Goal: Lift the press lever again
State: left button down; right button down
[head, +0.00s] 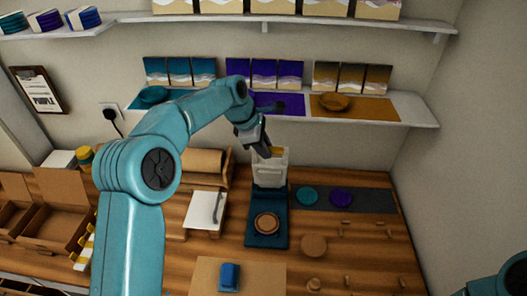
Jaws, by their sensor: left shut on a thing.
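The press (268,178) is a pale grey upright block on a dark blue base plate (266,237), at the back of the wooden worktop. A round wooden piece (266,223) lies on the base plate in front of the block. The press lever (277,151) shows as a small yellow part at the top of the block. My left gripper (264,150) reaches down from the upper left and is shut on the lever; its fingertips hide part of it. My right gripper is out of view; only a bit of my right arm shows at the lower right.
A shelf (420,113) with coloured mats and box sets hangs close behind my left arm. A dark mat (375,201) with a teal disc (307,196) and a purple disc (341,197) lies right of the press. A white-lidded box (205,208) stands left. Small wooden pieces dot the right worktop.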

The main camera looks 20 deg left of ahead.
pick_arm(q)
jog(key=shift+w+a+r+t, duration=0.3)
jog(key=shift+w+a+r, duration=0.1)
jog(key=shift+w, duration=0.25)
jog(key=c, duration=1.2)
grip_release()
jog(key=shift+c, duration=0.2)
jog(key=o, duration=0.4)
jog(key=shift+w+a+f, duration=0.1)
jog(key=shift+w+f, duration=0.35)
jog(key=shift+w, duration=0.2)
jog(key=shift+c, duration=0.2)
jog(key=shift+s+r, duration=0.2)
jog(key=shift+s, duration=0.25)
jog(key=shift+c, duration=0.4)
jog(key=shift+w+f, duration=0.1)
jog(key=shift+w, duration=0.1)
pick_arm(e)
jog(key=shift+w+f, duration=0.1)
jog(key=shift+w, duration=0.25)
pick_arm(q)
jog(key=shift+s, duration=0.15)
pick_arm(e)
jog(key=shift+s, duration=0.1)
